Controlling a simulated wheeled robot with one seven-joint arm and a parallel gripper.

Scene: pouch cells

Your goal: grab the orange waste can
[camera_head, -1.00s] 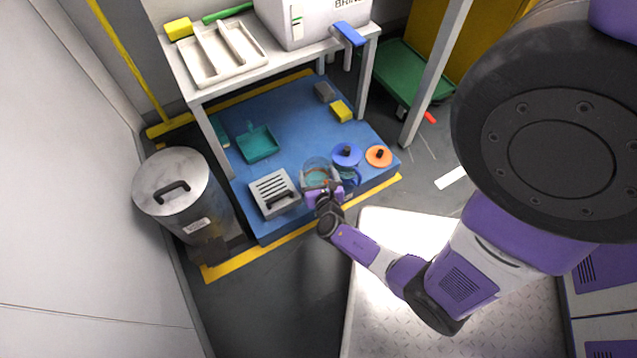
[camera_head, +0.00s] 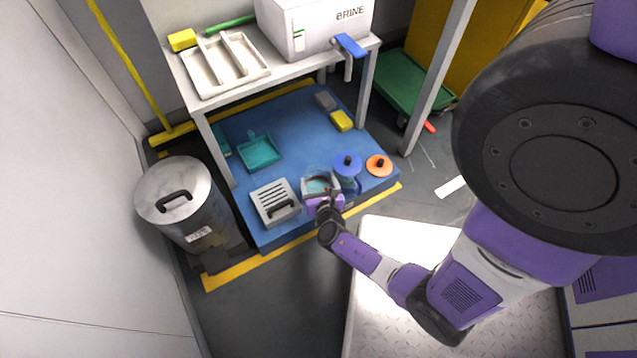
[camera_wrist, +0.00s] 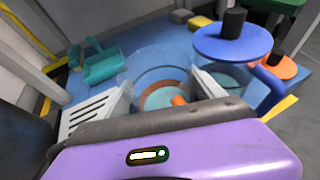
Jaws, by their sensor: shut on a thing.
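The orange-lidded can (camera_head: 379,166) with a black knob stands at the right end of the blue platform. It shows in the wrist view (camera_wrist: 283,66), partly hidden behind the blue-lidded jug. Something orange shows inside the container. My purple palm hides the container's near side.
The blue-lidded jug (camera_head: 347,168) stands between my gripper and the orange-lidded can. A grey slotted box (camera_head: 274,201) is close on the left. A teal dustpan (camera_head: 260,152) lies behind. A metal bin (camera_head: 178,200) stands at left. A white table (camera_head: 203,101) overhangs the back.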

